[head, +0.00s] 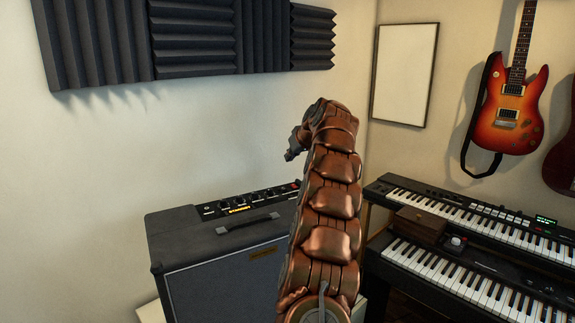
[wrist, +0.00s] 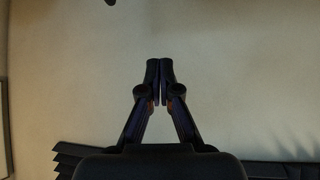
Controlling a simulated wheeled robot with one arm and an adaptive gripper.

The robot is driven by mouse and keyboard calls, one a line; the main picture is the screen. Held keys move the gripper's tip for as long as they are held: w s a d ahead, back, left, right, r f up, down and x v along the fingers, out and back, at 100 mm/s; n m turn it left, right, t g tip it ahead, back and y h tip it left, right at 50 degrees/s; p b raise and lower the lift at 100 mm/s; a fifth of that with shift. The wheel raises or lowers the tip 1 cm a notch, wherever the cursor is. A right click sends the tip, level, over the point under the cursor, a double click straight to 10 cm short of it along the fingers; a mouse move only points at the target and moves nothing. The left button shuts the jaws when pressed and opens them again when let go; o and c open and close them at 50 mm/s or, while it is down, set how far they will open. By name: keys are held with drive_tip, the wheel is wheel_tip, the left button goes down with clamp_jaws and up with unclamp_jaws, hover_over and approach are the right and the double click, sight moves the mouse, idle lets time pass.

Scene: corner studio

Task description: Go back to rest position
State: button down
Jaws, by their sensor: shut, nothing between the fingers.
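My gripper (wrist: 159,68) is shut and empty in the wrist view, with its two dark fingertips together in front of a plain pale wall. In the head view my copper-coloured arm rises in the middle of the picture, and my gripper (head: 291,153) shows only as a small dark shape at its upper left end. It is raised in the air above the amplifier's level and looks apart from everything. Most of it is hidden by the arm's end.
A grey amplifier (head: 225,285) stands at lower left, partly behind my arm. Two stacked keyboards (head: 470,215), with a small wooden box (head: 420,226), stand at right. A guitar (head: 508,105), a framed white panel (head: 404,75) and dark foam panels (head: 190,40) are on the walls.

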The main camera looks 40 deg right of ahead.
drive_tip(key=shift+s+r, duration=0.1)
drive_tip(key=shift+r, duration=0.15)
idle(0.4)
drive_tip(key=w+a+n+g+y, duration=0.1)
drive_tip(key=a+y, duration=0.2)
drive_tip(key=a, duration=1.7)
drive_tip(key=s+a+f+n+g+y, duration=0.15)
drive_tip(key=s+a, duration=0.35)
drive_tip(key=a, duration=0.5)
drive_tip(key=s+a+f+g, duration=0.2)
drive_tip(key=s+a+f, duration=0.15)
drive_tip(key=a, duration=0.65)
drive_tip(key=s+a+f+g, duration=0.25)
drive_tip(key=s+a, duration=0.25)
drive_tip(key=s, duration=0.4)
drive_tip(key=s+a+f+g, duration=0.1)
drive_tip(key=s+a+f, duration=0.35)
drive_tip(key=s, duration=0.45)
drive_tip(key=s+a+f+g+h, duration=0.1)
drive_tip(key=s+f, duration=0.2)
drive_tip(key=s, duration=0.6)
drive_tip(key=s+f+g+h, duration=0.1)
drive_tip(key=s+f, duration=0.2)
drive_tip(key=s, duration=0.6)
drive_tip(key=shift+s+a+f+g, duration=0.35)
drive_tip(key=shift+s+g, duration=0.05)
